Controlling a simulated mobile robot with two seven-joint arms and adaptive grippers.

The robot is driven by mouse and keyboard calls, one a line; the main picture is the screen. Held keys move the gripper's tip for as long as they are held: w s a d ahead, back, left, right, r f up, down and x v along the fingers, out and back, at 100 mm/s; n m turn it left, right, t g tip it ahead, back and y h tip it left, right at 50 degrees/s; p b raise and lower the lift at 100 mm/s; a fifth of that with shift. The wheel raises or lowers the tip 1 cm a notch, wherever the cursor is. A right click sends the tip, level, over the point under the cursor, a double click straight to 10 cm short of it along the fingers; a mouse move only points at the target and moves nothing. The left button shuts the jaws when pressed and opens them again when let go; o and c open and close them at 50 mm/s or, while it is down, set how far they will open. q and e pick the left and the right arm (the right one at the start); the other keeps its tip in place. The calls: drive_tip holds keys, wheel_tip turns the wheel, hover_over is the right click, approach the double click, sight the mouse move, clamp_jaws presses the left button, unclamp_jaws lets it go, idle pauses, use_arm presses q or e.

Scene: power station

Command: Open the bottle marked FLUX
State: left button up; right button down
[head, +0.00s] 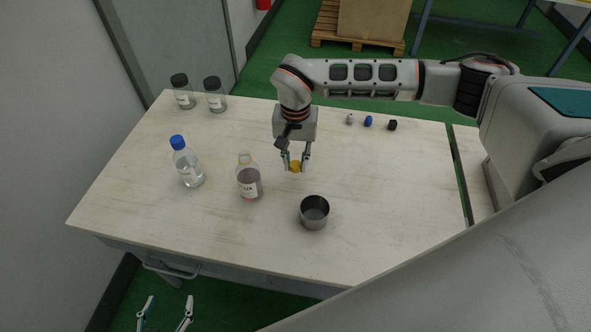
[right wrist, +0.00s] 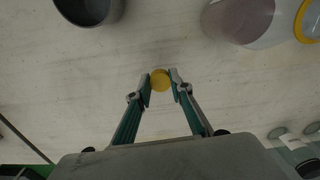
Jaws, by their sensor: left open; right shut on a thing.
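A clear bottle (head: 249,184) with pinkish liquid stands upright on the table, with no cap on its neck. Its label is too small to read surely. In the right wrist view this bottle (right wrist: 240,20) is at the top right, with a yellow ring (right wrist: 307,22) at its neck. My right gripper (head: 296,164) is shut on a yellow cap (head: 295,167), to the right of the bottle and apart from it. The cap (right wrist: 160,80) also shows between the fingertips in the right wrist view. My left gripper (head: 165,318) is open and empty, low in front of the table.
A blue-capped bottle (head: 187,164) stands to the left. Two black-capped jars (head: 215,97) stand at the back left. A metal cup (head: 314,213) is in front of my right gripper. Small white, blue and black pieces (head: 368,121) lie at the back. The table's right side is clear.

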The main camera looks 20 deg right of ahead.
sight(296, 165)
drive_tip(key=shift+f, duration=1.9)
drive_tip(key=shift+f, duration=0.1)
drive_tip(key=c, duration=1.8)
unclamp_jaws()
drive_tip(key=shift+f, duration=0.1)
wheel_tip(296, 165, up, 11)
drive_tip(key=shift+r, duration=0.65)
